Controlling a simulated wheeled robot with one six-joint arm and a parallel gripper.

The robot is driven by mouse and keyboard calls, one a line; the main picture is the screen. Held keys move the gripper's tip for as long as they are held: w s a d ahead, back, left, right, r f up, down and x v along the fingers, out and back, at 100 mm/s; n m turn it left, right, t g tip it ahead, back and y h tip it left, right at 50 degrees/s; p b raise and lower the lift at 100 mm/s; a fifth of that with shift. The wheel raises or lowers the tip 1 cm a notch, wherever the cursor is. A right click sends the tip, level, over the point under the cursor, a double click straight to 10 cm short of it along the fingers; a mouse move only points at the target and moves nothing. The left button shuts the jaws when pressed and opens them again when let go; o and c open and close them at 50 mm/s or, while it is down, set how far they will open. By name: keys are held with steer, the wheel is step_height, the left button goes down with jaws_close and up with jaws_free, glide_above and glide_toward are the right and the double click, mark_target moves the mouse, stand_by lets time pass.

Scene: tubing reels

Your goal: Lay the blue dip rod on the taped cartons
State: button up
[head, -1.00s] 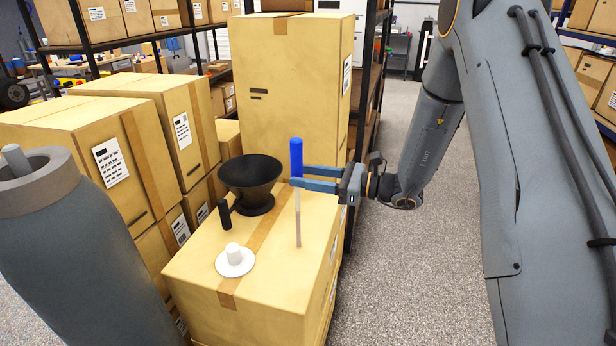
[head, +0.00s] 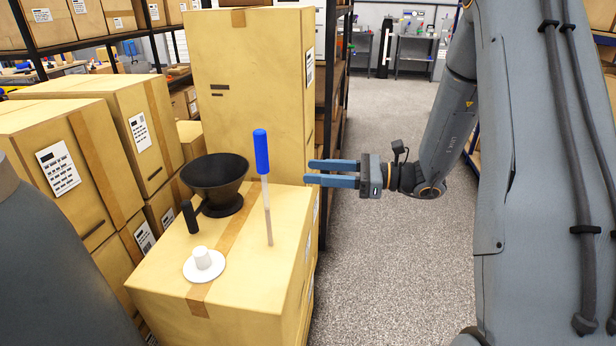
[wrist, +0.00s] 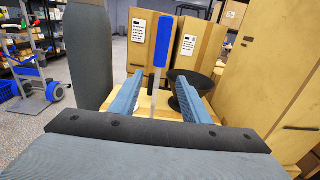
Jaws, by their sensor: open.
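The dip rod, with a blue handle (head: 261,152) and a pale thin shaft (head: 267,212), stands on end on the top of the taped carton (head: 235,298). It looks near upright, perhaps leaning slightly left in the head view. My gripper (head: 309,173) is open and empty to the right of the rod, its fingertips pointing at it with a clear gap. In the wrist view the blue handle (wrist: 161,52) shows between the two open fingers (wrist: 160,100), beyond their tips; the shaft's foot is hidden there.
A white disc with a knob (head: 204,264) lies at the front. A tall carton (head: 250,80) rises behind. Open floor (head: 385,270) lies to the right.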

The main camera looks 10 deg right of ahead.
steer(key=s+a+f+n+g+h, duration=0.25)
steer(key=s+n+g+h, duration=0.2)
steer(key=s, duration=0.35)
steer(key=s+a+f+n+g+h, duration=0.25)
steer(key=s+f+n, duration=0.2)
steer(key=s, duration=0.35)
steer(key=s+d+n+t+h, duration=0.2)
steer(key=s+d+n+h, duration=0.1)
steer(key=d+n+h, duration=0.6)
steer(key=d+n, duration=0.1)
steer(key=n, duration=0.3)
steer(key=shift+s+r+t+h, duration=0.25)
steer(key=shift+r+t+h, duration=0.05)
steer(key=shift+r, duration=0.1)
steer(key=shift+f, duration=0.15)
steer(key=shift+f+b, duration=0.7)
steer(key=shift+b, duration=0.05)
